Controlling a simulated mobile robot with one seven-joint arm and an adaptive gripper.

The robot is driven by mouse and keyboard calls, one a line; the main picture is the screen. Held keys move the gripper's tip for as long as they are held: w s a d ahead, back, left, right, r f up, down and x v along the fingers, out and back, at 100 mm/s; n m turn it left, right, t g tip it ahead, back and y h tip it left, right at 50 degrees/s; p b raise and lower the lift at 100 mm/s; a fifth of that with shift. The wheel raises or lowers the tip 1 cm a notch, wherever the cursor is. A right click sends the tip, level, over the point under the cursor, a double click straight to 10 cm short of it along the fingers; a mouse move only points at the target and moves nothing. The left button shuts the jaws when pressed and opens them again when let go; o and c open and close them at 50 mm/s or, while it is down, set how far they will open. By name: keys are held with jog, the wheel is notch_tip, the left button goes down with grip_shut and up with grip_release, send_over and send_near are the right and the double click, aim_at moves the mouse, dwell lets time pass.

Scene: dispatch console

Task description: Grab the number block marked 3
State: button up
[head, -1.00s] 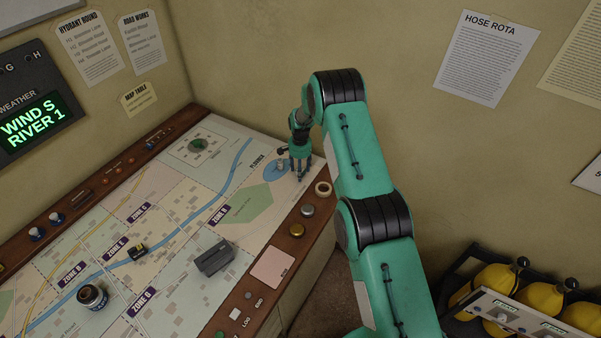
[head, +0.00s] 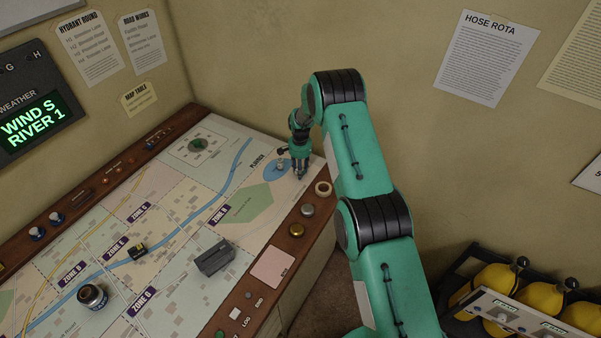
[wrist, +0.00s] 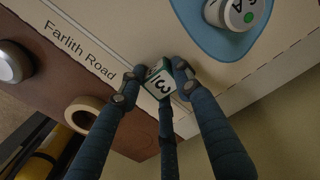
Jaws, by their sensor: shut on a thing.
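The number block marked 3 (wrist: 161,85) is a small white cube with green edges, seen in the wrist view with its "3" facing the camera. My gripper (wrist: 155,82) is shut on it, with fingertips touching it on both sides and a third finger below it in the picture. In the head view my gripper (head: 299,174) is at the far right corner of the map table (head: 170,290). The block is too small and too covered to make out there.
A tape ring (wrist: 88,115) lies near my fingers. Two round knobs (head: 297,230) sit on the wooden edge. A grey box (head: 214,258) and a jar (head: 92,296) stand farther off.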

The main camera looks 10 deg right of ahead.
jog(key=shift+r, duration=0.25)
jog(key=shift+r+b, duration=0.3)
jog(key=shift+r, duration=0.9)
jog(key=s, duration=0.5)
jog(key=s+r+b, duration=0.1)
jog(key=s, duration=0.4)
jog(key=s+r, duration=0.1)
jog(key=s, duration=0.5)
jog(key=shift+a+b, duration=0.25)
jog(key=shift+b, duration=0.05)
